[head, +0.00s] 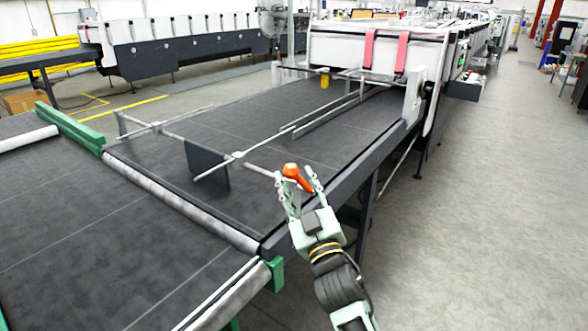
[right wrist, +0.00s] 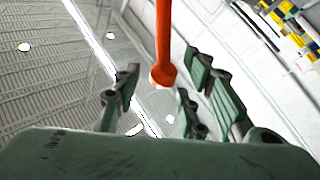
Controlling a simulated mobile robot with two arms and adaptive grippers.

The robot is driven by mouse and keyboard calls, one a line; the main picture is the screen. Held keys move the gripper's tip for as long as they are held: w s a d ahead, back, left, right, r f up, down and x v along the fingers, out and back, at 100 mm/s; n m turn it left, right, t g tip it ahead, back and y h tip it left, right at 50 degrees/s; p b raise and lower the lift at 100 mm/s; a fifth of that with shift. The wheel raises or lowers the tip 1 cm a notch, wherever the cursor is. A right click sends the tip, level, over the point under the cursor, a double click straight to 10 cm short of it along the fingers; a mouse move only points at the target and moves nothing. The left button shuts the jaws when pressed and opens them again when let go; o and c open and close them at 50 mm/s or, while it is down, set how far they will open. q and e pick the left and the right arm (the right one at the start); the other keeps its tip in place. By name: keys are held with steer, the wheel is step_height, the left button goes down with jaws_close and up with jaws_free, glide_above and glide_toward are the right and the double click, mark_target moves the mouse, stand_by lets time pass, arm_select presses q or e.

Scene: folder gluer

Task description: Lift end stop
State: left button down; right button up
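The end stop appears to be the dark upright plate (head: 207,167) on a thin metal bar across the black conveyor belt (head: 140,185). An orange handle (head: 297,177) is at the belt's right edge, at the near end of that bar. My right gripper (head: 296,181) is at the handle, with its green fingers on either side. In the right wrist view the orange handle (right wrist: 163,45) runs between the spread fingers (right wrist: 158,98), with gaps showing on both sides. The gripper looks open and does not visibly clamp it. My left gripper is out of view.
A yellow cylinder (head: 325,80) and long metal rods (head: 335,110) are farther up the belt. The white machine housing (head: 360,52) with red straps stands behind. A green frame bar (head: 70,128) edges the left side. Grey floor (head: 480,200) at right is clear.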

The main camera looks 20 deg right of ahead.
mark_target(296, 177)
steer(key=shift+x, duration=1.65)
steer(key=shift+c, duration=0.2)
steer(key=shift+f, duration=0.1)
jaws_close()
